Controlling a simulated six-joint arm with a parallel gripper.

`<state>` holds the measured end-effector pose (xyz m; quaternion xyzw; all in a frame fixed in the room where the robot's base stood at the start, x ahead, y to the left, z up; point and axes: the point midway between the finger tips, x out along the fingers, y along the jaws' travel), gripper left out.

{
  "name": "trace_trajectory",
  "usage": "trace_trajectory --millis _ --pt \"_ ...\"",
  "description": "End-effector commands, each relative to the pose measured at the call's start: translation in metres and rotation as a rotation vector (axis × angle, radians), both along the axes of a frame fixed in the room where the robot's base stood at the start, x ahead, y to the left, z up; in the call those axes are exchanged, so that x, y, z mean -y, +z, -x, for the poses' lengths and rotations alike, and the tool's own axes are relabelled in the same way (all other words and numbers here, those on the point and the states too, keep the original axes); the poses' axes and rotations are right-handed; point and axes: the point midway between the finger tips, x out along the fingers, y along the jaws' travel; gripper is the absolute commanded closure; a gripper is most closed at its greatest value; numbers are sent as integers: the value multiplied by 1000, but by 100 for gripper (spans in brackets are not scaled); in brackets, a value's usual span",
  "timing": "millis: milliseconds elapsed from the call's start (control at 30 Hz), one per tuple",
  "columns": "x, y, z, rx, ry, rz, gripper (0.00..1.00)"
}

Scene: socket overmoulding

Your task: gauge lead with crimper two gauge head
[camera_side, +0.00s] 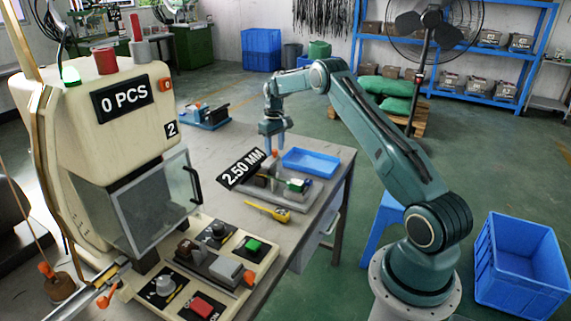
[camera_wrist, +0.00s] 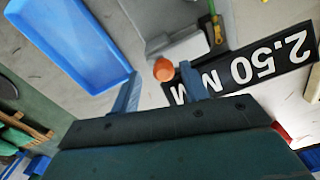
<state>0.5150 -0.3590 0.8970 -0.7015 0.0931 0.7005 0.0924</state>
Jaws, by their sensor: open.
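The crimper marked 2 (camera_side: 120,130) fills the left of the side view, with a "0 PCS" display and a clear guard in front. A gauge unit (camera_side: 262,192) with a tilted "2.50 MM" display (camera_side: 241,170) sits on the bench, and its display also shows in the wrist view (camera_wrist: 268,70). An orange knob (camera_wrist: 163,70) stands on the gauge unit. My gripper (camera_side: 273,135) points down above this knob. In the wrist view my gripper (camera_wrist: 158,86) has its fingers apart, with the knob showing between them and nothing clearly held. I cannot make out a lead at the gauge.
A blue tray (camera_side: 318,163) lies on the bench beside the gauge. A yellow tool (camera_side: 268,211) lies in front of it. A control panel (camera_side: 205,288) with buttons stands at the near left. A blue crate (camera_side: 522,268) is on the floor. A blue device (camera_side: 205,117) sits farther back.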

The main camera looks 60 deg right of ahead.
Motion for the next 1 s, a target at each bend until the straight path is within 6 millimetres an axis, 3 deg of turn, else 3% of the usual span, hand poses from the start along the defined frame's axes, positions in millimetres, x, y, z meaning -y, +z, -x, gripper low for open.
trace_trajectory --millis 267,800,1000 --pt "0 22 0 2 1 1 55" --pt "1 109 0 4 -1 3 55" --pt "1 130 0 3 -1 3 55"
